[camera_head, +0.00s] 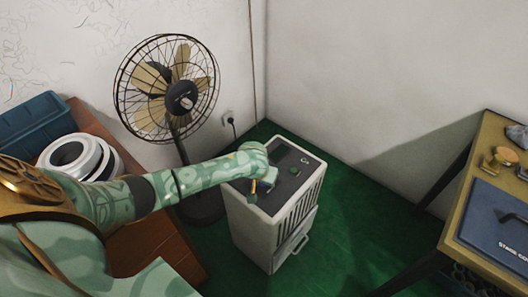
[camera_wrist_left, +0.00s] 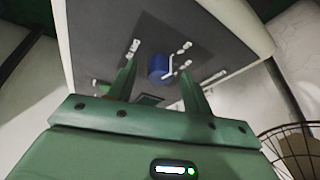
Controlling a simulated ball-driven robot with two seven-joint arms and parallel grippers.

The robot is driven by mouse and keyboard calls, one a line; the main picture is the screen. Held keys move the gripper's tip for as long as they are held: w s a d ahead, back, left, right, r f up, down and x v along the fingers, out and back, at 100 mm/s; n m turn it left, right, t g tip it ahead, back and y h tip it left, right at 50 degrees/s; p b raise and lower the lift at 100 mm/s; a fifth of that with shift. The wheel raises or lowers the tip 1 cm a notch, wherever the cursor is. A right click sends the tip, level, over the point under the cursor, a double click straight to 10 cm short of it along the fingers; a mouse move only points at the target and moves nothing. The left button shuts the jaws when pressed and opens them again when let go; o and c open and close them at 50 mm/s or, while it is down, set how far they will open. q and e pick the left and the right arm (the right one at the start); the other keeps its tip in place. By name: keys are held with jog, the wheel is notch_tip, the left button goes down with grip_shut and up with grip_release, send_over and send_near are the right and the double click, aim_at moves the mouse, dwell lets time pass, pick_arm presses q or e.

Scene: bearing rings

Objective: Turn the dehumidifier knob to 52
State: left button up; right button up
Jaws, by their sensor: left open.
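The dehumidifier (camera_head: 262,232) is a white box standing on the green floor, with a dark control panel on top and vents on its side. In the left wrist view its dark panel (camera_wrist_left: 105,30) shows a blue knob (camera_wrist_left: 160,67) with a pale pointer line and pale marks around it. The marks are too small to read. My left gripper (camera_head: 263,184) is over the near left part of the panel. In the wrist view the left gripper (camera_wrist_left: 158,80) is open, its fingers on either side of the knob's position; contact cannot be told. My right gripper is out of view.
A standing fan (camera_head: 181,96) is behind my left arm. A brown bench (camera_head: 150,240) at the left bears white rings (camera_head: 75,156) and a blue crate (camera_head: 32,124). A table (camera_head: 484,140) with a blue case (camera_head: 497,228) stands at right. Green floor (camera_head: 355,225) between is clear.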

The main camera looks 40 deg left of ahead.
pick_arm(q)
jog(key=c, duration=1)
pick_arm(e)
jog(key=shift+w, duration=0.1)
pick_arm(q)
jog(key=shift+r+m+h+p, duration=0.1)
jog(key=shift+m+h+p, duration=0.2)
jog(key=shift+m+p, duration=0.5)
jog(key=shift+a+m+h+p, duration=0.15)
jog(key=shift+m+h+p, duration=0.4)
jog(key=shift+m, duration=0.65)
jog(key=shift+a+f+m+h, duration=0.15)
jog(key=shift+m+h, duration=0.1)
jog(key=shift+m, duration=0.35)
jog(key=shift+d+f+m+h, duration=0.1)
jog(key=shift+m+h, duration=0.1)
jog(key=shift+m, duration=0.4)
jog(key=shift+a+m+g+h+b, duration=0.1)
jog(key=shift+m+g+h+b, duration=0.35)
jog(key=shift+m, duration=1.15)
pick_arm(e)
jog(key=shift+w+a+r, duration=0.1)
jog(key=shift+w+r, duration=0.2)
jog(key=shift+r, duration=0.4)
